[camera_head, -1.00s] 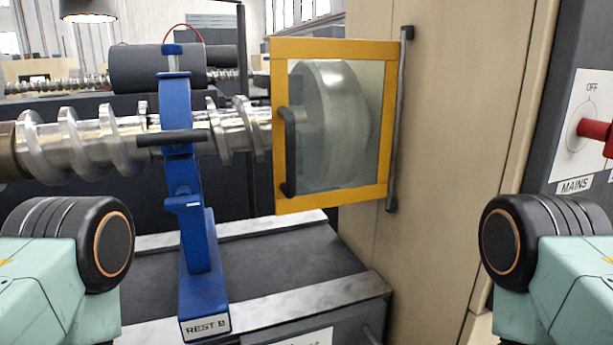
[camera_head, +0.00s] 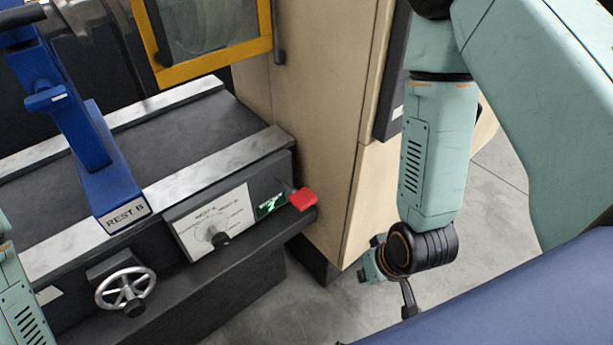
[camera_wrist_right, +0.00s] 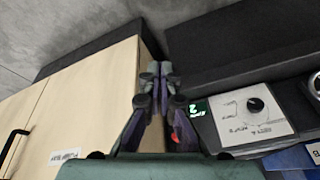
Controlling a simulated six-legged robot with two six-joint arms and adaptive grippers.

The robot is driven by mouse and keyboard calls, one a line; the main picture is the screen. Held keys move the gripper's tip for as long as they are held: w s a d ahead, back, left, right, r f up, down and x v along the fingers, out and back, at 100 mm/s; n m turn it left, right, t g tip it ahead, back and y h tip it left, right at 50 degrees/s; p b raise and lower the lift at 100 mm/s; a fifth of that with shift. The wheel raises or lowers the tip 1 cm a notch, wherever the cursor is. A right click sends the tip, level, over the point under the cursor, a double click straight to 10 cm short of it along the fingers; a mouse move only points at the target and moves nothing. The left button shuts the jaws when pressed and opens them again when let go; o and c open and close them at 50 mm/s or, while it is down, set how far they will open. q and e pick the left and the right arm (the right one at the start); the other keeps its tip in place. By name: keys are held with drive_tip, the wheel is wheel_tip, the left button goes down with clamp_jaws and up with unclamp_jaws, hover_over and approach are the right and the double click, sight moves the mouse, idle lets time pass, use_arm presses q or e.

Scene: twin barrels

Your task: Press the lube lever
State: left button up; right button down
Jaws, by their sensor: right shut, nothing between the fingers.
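The red lever (camera_head: 303,199) sticks out from the right end of the machine's front panel, beside a small green display (camera_head: 270,206). I take it for the lube lever; no lettering on it is readable. In the right wrist view only a bit of red (camera_wrist_right: 175,137) shows beside a finger, mostly hidden. My right gripper (camera_head: 408,300) hangs low to the right of the lever, apart from it, largely hidden by its own wrist. In the wrist view its fingers (camera_wrist_right: 154,72) are together and empty. My left arm shows at the lower left edge; its gripper is out of view.
A dial plate with a black knob (camera_head: 219,238) and a handwheel (camera_head: 126,291) sit left of the lever. The blue rest B (camera_head: 110,180) stands on the bed. A beige cabinet (camera_head: 330,150) rises behind. Grey floor (camera_head: 330,310) is open between machine and gripper.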

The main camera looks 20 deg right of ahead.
use_arm(q)
wheel_tip(320, 180, up, 4)
drive_tip(key=p, duration=0.2)
drive_tip(key=shift+f+p, duration=0.1)
drive_tip(key=shift+p, duration=0.25)
use_arm(e)
drive_tip(key=w+a+r+n+t+y, duration=0.2)
drive_tip(key=w+r+n+t, duration=0.2)
drive_tip(key=w+r, duration=1)
drive_tip(key=shift+w+r+n+t, duration=0.15)
drive_tip(key=shift+r+n+t, duration=0.1)
drive_tip(key=shift+n+t, duration=0.2)
drive_tip(key=shift+d+f, duration=0.1)
drive_tip(key=b, duration=0.1)
hover_over(302, 194)
drive_tip(key=s+d, duration=0.1)
drive_tip(key=s, duration=0.2)
wheel_tip(302, 194, down, 7)
drive_tip(key=shift+w+r, duration=0.1)
wheel_tip(302, 194, down, 3)
drive_tip(key=shift+w+f+b, duration=0.1)
drive_tip(key=shift+b, duration=0.3)
drive_tip(key=shift+f, duration=0.5)
use_arm(q)
drive_tip(key=shift+f, duration=0.95)
drive_tip(key=shift+f, duration=0.1)
